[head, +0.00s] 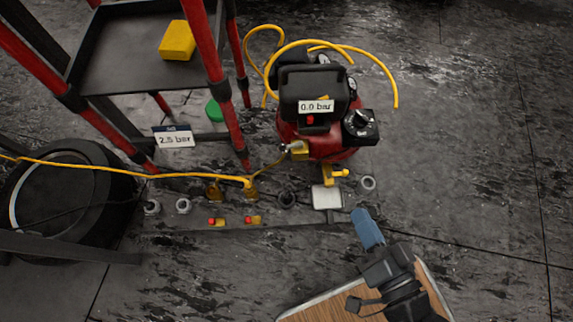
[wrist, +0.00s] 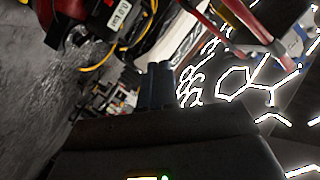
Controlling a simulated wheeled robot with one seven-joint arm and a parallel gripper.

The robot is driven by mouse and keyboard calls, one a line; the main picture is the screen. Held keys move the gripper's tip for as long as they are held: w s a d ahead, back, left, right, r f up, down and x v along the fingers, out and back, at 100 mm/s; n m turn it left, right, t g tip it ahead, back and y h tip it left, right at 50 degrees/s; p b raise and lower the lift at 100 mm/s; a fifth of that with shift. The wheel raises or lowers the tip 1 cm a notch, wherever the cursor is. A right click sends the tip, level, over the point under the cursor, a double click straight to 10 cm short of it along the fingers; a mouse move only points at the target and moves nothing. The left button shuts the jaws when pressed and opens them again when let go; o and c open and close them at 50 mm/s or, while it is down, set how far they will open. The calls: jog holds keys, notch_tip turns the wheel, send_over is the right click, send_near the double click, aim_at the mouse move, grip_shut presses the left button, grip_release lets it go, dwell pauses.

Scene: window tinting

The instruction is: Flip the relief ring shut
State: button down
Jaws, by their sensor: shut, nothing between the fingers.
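The red compressor (head: 319,137) stands upright at the upper middle of the head view, with a black top and a label reading 0.0 bar. A yellow fitting (head: 333,174) sticks out at its front, low down.
A red-legged cart (head: 110,82) with a yellow sponge (head: 177,40) stands at left, with a 2.5 bar sign (head: 173,137) by it. A tire (head: 68,196) lies left. Floor at right is clear.

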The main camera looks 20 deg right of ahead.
jog(key=w+a+f+m+b, duration=0.2)
jog(key=w+f+m+b, duration=0.15)
jog(key=w+f, duration=0.4)
jog(key=w+a+f+m+g+h+b, duration=0.1)
jog(key=w+f+m+b, duration=0.25)
jog(key=f, duration=0.75)
jog(key=w+a+f+m+b, duration=0.2)
jog(key=w+f+m+b, duration=0.15)
jog(key=w+f, duration=0.4)
jog(key=b, duration=0.4)
send_near(282, 152)
jog(key=d+f+x, duration=0.1)
jog(key=x, duration=0.4)
jog(key=shift+w+a+r+g, duration=0.2)
jog(key=shift+w+g, duration=0.1)
jog(key=shift+w, duration=0.25)
jog(key=shift+w+a+r, duration=0.15)
jog(key=shift+w+a, duration=0.05)
jog(key=shift+w, duration=0.3)
jog(key=shift+w+a+p, duration=0.15)
jog(key=shift+w+p, duration=0.1)
jog(key=shift+p, duration=0.05)
